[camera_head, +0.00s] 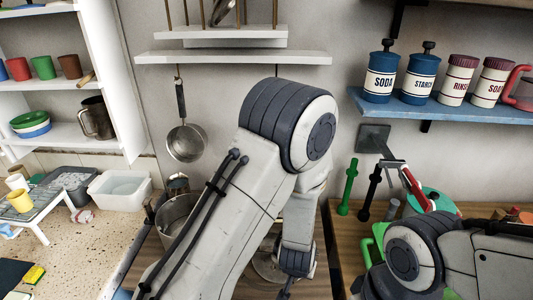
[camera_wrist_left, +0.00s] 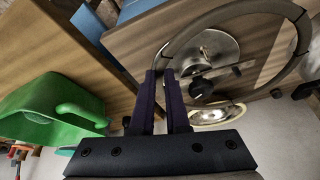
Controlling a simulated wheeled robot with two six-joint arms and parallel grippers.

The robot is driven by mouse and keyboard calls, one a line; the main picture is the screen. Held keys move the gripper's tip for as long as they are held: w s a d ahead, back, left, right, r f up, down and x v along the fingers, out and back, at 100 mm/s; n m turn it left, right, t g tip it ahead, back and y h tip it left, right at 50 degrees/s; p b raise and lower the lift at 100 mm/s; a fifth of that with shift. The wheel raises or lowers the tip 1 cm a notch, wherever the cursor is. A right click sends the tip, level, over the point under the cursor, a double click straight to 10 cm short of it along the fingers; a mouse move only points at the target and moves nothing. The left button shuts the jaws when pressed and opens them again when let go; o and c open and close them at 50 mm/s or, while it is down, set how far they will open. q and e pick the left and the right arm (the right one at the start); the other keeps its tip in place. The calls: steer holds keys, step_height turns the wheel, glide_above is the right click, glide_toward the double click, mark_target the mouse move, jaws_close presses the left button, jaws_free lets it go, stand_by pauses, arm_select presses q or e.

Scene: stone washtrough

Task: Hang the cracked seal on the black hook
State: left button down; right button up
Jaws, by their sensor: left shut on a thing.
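My left gripper (camera_wrist_left: 161,76) is shut on the ring's near left side, and the ring stretches away to the right. In the head view my left arm fills the middle and its fingers are largely hidden at the bottom. A black hook-like bar (camera_head: 369,192) stands at the wall right of my left arm, beside a similar green one (camera_head: 348,186).
A green can with a handle (camera_wrist_left: 52,112) lies left of my fingers in the wrist view. Shiny round metal pieces (camera_wrist_left: 213,47) show behind the ring. A blue shelf (camera_head: 450,112) with canisters juts out above the hooks. A steel pot (camera_head: 176,214) stands left of my arm.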

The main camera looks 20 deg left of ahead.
arm_select(q)
steer(key=w+a+r+m+t+p, duration=0.1)
steer(key=w+a+r+m+t, duration=0.2)
steer(key=r, duration=0.6)
steer(key=w+a+r+m+t+h+p, duration=0.1)
steer(key=w+a+r+m+t+p, duration=0.1)
steer(key=w+a+r+m, duration=0.3)
steer(key=w+a+r+m+t+h+p, duration=0.1)
steer(key=w+a+r+m+t, duration=0.3)
steer(key=r, duration=0.9)
steer(key=w+a+m+p, duration=0.1)
steer(key=a+m, duration=0.2)
steer(key=m, duration=0.2)
steer(key=shift+a+r, duration=0.15)
steer(key=shift+a, duration=0.15)
steer(key=w+a+f+b, duration=0.1)
steer(key=w+a+b, duration=0.1)
steer(key=w, duration=0.7)
steer(key=shift+w+a+f+b, duration=0.15)
steer(key=shift+a+f+b, duration=0.25)
steer(key=shift+b, duration=0.3)
